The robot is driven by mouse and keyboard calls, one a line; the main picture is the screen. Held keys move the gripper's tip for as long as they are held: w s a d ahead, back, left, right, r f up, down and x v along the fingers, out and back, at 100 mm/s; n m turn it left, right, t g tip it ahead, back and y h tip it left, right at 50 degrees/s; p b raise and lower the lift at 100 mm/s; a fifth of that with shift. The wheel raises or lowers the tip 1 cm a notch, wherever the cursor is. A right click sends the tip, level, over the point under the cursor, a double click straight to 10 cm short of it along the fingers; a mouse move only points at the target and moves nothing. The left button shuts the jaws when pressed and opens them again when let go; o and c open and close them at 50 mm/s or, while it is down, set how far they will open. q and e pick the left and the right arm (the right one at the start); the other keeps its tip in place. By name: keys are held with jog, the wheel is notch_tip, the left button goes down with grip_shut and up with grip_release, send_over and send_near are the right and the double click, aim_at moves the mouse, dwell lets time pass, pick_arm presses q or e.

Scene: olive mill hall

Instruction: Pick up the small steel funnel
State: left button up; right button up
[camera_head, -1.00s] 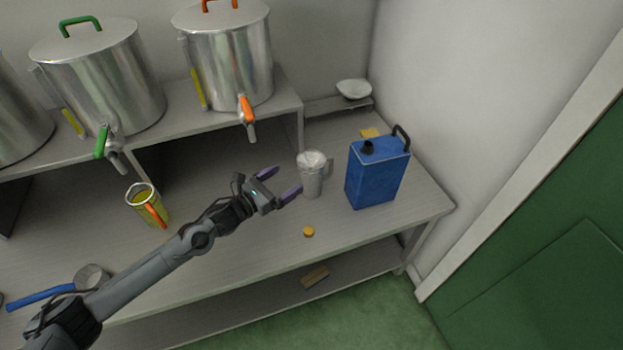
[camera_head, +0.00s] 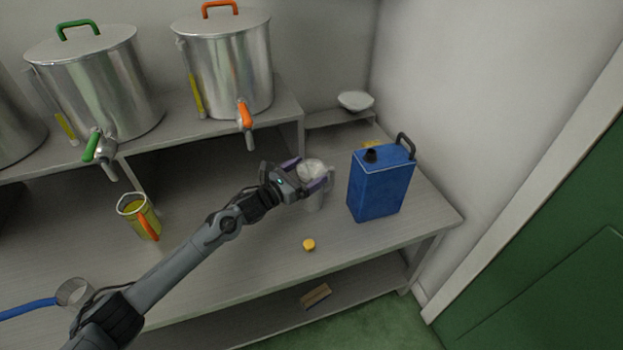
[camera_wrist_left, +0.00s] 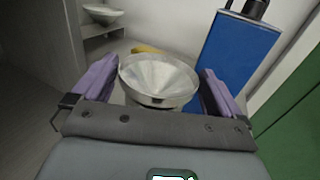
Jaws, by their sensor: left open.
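The small steel funnel (camera_head: 312,168) sits mouth up in the top of a clear jug (camera_head: 315,198) on the bench. In the left wrist view the funnel (camera_wrist_left: 159,78) shows as a wide shiny cone between the two purple fingers. My left gripper (camera_head: 310,178) is open, with one finger on each side of the funnel; a gap shows beside the rim in the wrist view, and contact is not clear. The gripper hides part of the funnel and jug in the head view. My right gripper is not in view.
A blue can (camera_head: 380,185) stands close to the right of the jug. A yellow cap (camera_head: 309,244) lies in front. A yellow-filled jug (camera_head: 138,215) stands left. Steel tanks (camera_head: 228,62) with taps stand on the raised shelf behind.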

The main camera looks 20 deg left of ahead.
pick_arm(q)
jog(key=shift+x, duration=1.2)
jog(key=shift+s, duration=0.1)
jog(key=shift+c, duration=0.5)
